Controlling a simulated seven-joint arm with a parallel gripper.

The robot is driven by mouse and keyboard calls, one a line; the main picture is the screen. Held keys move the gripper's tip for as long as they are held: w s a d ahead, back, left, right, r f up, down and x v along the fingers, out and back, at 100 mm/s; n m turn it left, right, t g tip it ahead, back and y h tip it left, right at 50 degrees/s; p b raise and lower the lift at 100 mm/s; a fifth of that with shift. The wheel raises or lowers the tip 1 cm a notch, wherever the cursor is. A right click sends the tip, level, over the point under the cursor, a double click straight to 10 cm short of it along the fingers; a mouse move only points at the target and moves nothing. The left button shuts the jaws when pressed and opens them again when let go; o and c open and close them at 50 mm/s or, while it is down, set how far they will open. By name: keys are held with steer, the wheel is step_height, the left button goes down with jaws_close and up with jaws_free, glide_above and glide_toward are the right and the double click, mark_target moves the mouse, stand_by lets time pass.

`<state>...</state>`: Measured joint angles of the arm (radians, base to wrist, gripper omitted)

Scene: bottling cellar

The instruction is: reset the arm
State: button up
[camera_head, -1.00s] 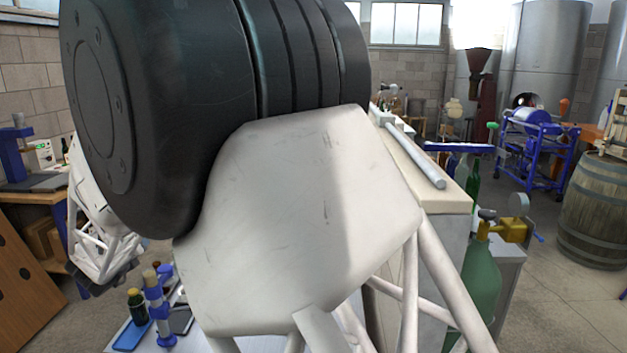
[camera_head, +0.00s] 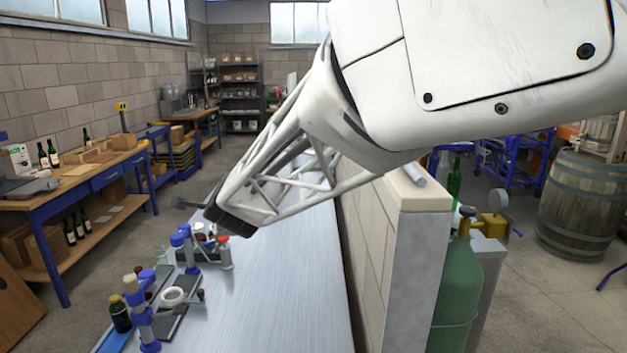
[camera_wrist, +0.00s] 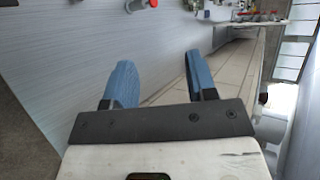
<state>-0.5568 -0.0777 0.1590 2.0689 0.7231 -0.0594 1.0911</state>
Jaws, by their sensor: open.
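My arm reaches in from the upper right of the head view, its white lattice link slanting down to the left over the grey bench (camera_head: 275,300). In the wrist view my gripper (camera_wrist: 160,72) shows two blue fingers spread wide apart. It is open, with nothing between the fingers. The bench surface and the low tiled wall lie beyond the fingers there. In the head view the fingers are mostly hidden or too small to make out.
A blue-and-white stand (camera_head: 142,318), a dark bottle (camera_head: 120,315), a white ring (camera_head: 173,296) and a red-topped container (camera_head: 224,254) stand on the bench's left side. A low wall (camera_head: 412,265) borders its right, with a green gas cylinder (camera_head: 456,295) beyond. The bench's middle is clear.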

steer(key=s+d+f+n+g+h, duration=0.15)
steer(key=s+d+n, duration=0.25)
steer(key=s+d, duration=0.45)
steer(key=s+d+n+g+h, duration=0.1)
steer(key=s+d+n+g, duration=0.15)
steer(key=s+d, duration=0.65)
steer(key=s+d+f+n+g+h, duration=0.1)
steer(key=s+d+n, duration=0.35)
steer(key=d, duration=0.85)
steer(key=s+d+f+n+g+h, duration=0.2)
steer(key=s+d+f+n, duration=0.1)
steer(key=s+d, duration=0.6)
steer(key=s+f, duration=0.1)
steer(key=s, duration=0.2)
steer(key=shift+s+g, duration=0.3)
steer(key=shift+g, duration=0.1)
steer(key=shift+h, duration=0.25)
